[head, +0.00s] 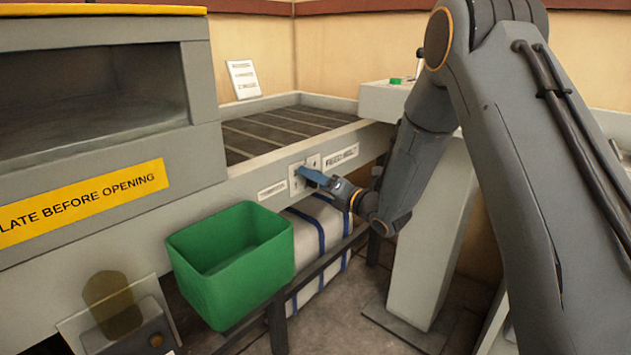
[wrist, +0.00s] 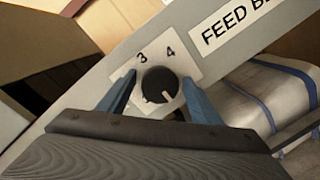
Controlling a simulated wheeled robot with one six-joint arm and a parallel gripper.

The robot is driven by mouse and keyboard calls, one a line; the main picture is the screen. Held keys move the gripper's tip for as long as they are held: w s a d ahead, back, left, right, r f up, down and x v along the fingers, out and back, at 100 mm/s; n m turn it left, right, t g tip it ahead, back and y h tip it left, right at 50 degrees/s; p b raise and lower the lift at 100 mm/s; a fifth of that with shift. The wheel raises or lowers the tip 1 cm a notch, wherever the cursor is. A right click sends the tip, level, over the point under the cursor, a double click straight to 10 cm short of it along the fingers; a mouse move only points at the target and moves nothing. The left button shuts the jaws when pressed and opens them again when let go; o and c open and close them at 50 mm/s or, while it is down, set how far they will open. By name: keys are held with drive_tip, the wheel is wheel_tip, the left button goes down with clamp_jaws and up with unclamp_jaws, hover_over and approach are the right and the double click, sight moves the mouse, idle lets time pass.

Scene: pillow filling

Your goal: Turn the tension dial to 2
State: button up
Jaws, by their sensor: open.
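The tension dial (wrist: 160,84) is a round black knob on a white plate (wrist: 192,67) with the numbers 3 and 4 visible above it. A white mark on the knob points toward the lower right of the wrist picture. Other markings on the lower plate are partly hidden. My gripper (wrist: 158,76) is open, its two blue fingers on either side of the knob; I cannot tell whether they touch it. In the head view my gripper (head: 314,176) is at the plate (head: 296,182) on the machine's side rail, and its fingers hide the knob.
A label starting with "FEED" (wrist: 236,24) is beside the plate. A white, blue-striped bale (head: 318,245) lies beneath. The slatted belt (head: 275,130) is above, and a grey pedestal (head: 432,235) stands at right.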

drive_tip(key=c, duration=1)
drive_tip(key=shift+c, duration=0.2)
drive_tip(key=m+p, duration=0.1)
drive_tip(key=m, duration=0.4)
drive_tip(key=shift+d+m+g+p, duration=0.1)
drive_tip(key=shift+m+g+p, duration=0.2)
drive_tip(key=shift+p, duration=0.05)
drive_tip(key=m+p, duration=0.2)
drive_tip(key=m, duration=0.3)
drive_tip(key=shift+g, duration=0.3)
drive_tip(key=m+g+p, duration=0.1)
drive_tip(key=m+p, duration=0.1)
drive_tip(key=m, duration=0.3)
drive_tip(key=shift+m, duration=0.3)
drive_tip(key=m+p, duration=0.1)
drive_tip(key=m, duration=0.2)
drive_tip(key=m+p, duration=0.1)
drive_tip(key=m, duration=0.1)
drive_tip(key=shift+s+f+m+g+y, duration=0.1)
drive_tip(key=shift+m+g+y, duration=0.3)
